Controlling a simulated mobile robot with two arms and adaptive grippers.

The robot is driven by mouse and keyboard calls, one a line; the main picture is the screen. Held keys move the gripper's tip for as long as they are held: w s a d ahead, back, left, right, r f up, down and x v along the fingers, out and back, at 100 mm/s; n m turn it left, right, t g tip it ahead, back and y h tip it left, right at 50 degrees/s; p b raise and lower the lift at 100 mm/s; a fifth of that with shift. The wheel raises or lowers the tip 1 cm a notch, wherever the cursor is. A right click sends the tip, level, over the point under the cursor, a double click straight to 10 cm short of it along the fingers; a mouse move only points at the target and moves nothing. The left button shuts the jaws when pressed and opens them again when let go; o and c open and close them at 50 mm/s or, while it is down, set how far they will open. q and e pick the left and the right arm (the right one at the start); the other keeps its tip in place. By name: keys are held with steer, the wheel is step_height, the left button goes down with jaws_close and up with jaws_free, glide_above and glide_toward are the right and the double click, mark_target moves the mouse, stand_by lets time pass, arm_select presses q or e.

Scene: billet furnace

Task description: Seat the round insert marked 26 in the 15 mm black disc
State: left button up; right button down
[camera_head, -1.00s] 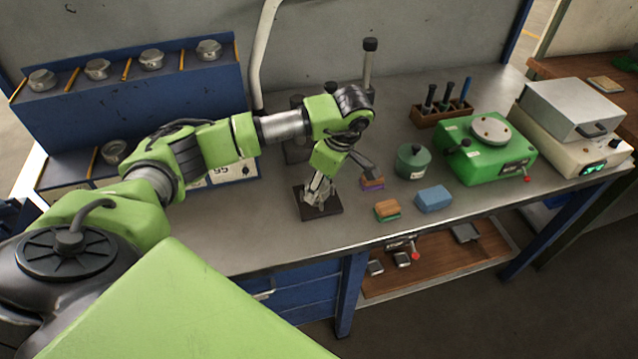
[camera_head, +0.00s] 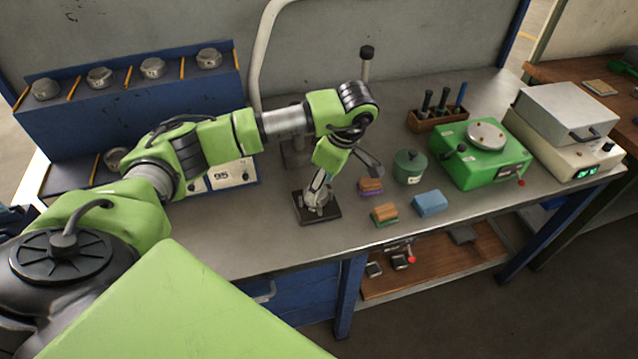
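My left gripper (camera_head: 320,189) points down over a dark square base plate (camera_head: 304,216) near the bench's front edge. A silver round part (camera_head: 326,210) shows at the fingertips, low over the plate. It is too small to tell whether the fingers grip it, touch it, or stand around it. No number 26 can be read on any part. I cannot pick out the 15 mm black disc; it may be hidden at the gripper. Several silver round pieces (camera_head: 153,67) sit on a blue sloped rack (camera_head: 130,105) at the left. My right gripper is not in view.
Right of the plate lie brush-like blocks (camera_head: 385,214) and a blue block (camera_head: 430,203). Behind them stand a green lidded pot (camera_head: 409,167), a green machine (camera_head: 483,154), a tool holder (camera_head: 437,121) and a grey-lidded box (camera_head: 563,115). The front bench strip (camera_head: 260,245) is clear.

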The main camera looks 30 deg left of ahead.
arm_select(q)
steer(key=p+v, duration=0.3)
steer(key=v, duration=0.4)
steer(key=shift+p, duration=0.3)
steer(key=shift+r, duration=0.1)
stand_by(0.4)
